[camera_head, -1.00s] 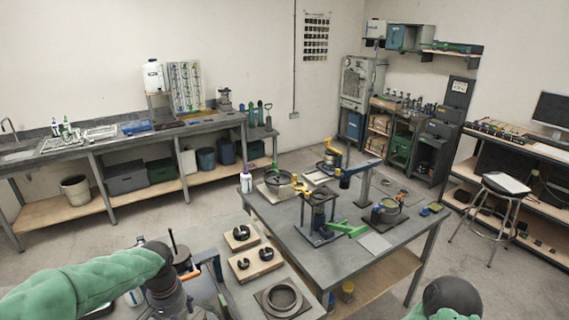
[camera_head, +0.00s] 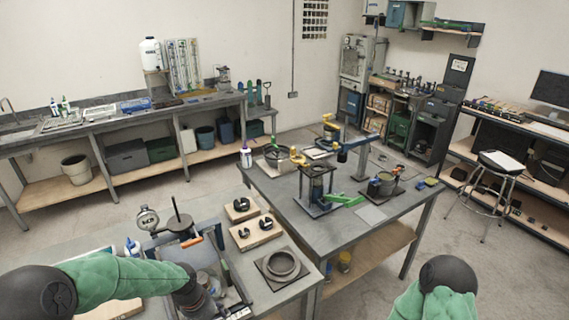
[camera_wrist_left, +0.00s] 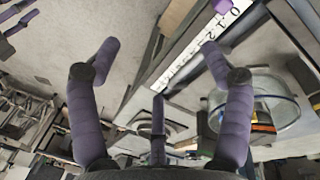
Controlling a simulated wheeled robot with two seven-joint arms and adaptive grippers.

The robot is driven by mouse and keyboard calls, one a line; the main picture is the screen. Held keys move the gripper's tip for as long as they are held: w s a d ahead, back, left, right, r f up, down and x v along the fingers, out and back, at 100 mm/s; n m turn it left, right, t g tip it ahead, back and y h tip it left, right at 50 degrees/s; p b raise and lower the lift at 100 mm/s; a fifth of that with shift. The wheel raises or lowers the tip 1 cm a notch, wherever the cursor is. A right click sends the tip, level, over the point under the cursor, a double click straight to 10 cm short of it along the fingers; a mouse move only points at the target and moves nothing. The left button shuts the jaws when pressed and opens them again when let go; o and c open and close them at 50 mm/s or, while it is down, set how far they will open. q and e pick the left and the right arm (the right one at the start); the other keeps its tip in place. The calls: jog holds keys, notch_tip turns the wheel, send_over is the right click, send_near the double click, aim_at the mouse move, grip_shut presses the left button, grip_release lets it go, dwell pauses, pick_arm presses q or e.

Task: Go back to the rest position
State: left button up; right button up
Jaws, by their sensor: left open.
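My left arm comes in low from the left in the head view, its green forearm running right to a dark wrist (camera_head: 192,293) at the bottom edge. The hand itself is out of that view or hidden. In the left wrist view my left gripper (camera_wrist_left: 158,62) has its purple fingers spread apart with nothing between them. Behind the fingers lie a white numbered scale (camera_wrist_left: 190,52) and a clear round dish (camera_wrist_left: 268,105). My right arm shows only as a green and black link (camera_head: 443,285) at the bottom; its gripper is out of view.
A near bench below my left arm carries a round gauge (camera_head: 147,218), wooden blocks (camera_head: 255,233) with black rings, and a ring on a plate (camera_head: 282,265). A grey table (camera_head: 345,222) with lever fixtures stands right of it. Open floor lies beyond; a stool (camera_head: 500,170) stands right.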

pick_arm(q)
jog(key=s+d+f+n+h+b, duration=0.1)
jog(key=s+d+f+b, duration=0.1)
jog(key=s+d+f, duration=0.3)
jog(key=s+d+f+n+h+b, duration=0.1)
jog(key=s+d+f+b, duration=0.1)
jog(key=s+d+f, duration=0.4)
jog(key=s+f, duration=0.5)
jog(key=f, duration=0.7)
jog(key=shift+s+f+n, duration=0.15)
jog(key=shift+f+n, duration=0.05)
jog(key=shift+n, duration=0.1)
